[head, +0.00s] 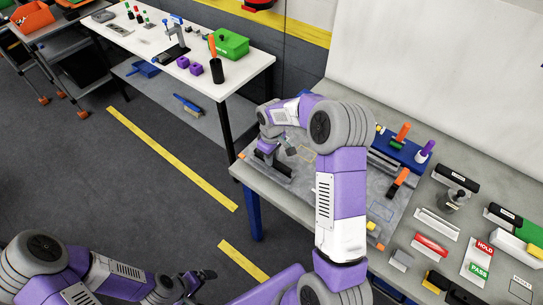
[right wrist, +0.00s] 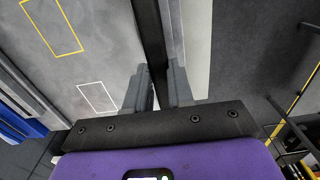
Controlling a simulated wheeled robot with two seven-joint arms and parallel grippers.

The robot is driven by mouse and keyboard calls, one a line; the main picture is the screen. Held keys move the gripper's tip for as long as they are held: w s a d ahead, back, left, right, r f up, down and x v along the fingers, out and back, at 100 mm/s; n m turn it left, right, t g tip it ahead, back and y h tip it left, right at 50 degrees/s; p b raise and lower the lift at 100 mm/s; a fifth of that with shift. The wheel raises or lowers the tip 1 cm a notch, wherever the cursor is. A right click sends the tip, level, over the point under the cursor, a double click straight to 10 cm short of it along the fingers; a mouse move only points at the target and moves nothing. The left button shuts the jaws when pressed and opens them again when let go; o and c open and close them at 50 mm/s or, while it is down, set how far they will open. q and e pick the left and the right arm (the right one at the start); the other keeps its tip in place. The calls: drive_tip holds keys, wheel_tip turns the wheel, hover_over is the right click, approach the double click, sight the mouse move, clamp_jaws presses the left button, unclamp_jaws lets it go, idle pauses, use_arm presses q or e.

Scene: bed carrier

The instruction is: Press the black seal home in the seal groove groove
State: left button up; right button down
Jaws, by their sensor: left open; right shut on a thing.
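My right gripper (head: 267,153) is over the left end of the workbench, pointing down. In the right wrist view its two grey fingers (right wrist: 167,88) are shut on a long black strip, which looks like the black seal (right wrist: 149,35). In the head view a dark bar (head: 273,167) shows just below the fingers, close to the bench top; I cannot tell whether it touches. I cannot make out the seal groove; the arm hides part of the bench. My left gripper (head: 192,284) is open and empty, low over the floor, away from the bench.
The grey mat (head: 385,208) carries yellow and white outlines. A blue holder (head: 405,155) with orange- and purple-handled tools stands behind my right arm. Labelled blocks and red and green cards (head: 480,257) lie to the right. A second table (head: 150,45) stands at the back left.

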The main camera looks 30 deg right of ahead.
drive_tip(key=shift+f+b, duration=0.5)
drive_tip(key=shift+f, duration=0.25)
idle(0.6)
drive_tip(key=shift+r+p, duration=0.3)
drive_tip(key=shift+r, duration=0.15)
drive_tip(key=shift+f+b, duration=0.4)
drive_tip(key=shift+f, duration=0.2)
idle(1.2)
drive_tip(key=c, duration=0.9)
unclamp_jaws()
drive_tip(key=shift+r, duration=0.15)
wheel_tip(320, 180, up, 7)
drive_tip(key=shift+r+p, duration=0.2)
drive_tip(key=shift+p, duration=0.15)
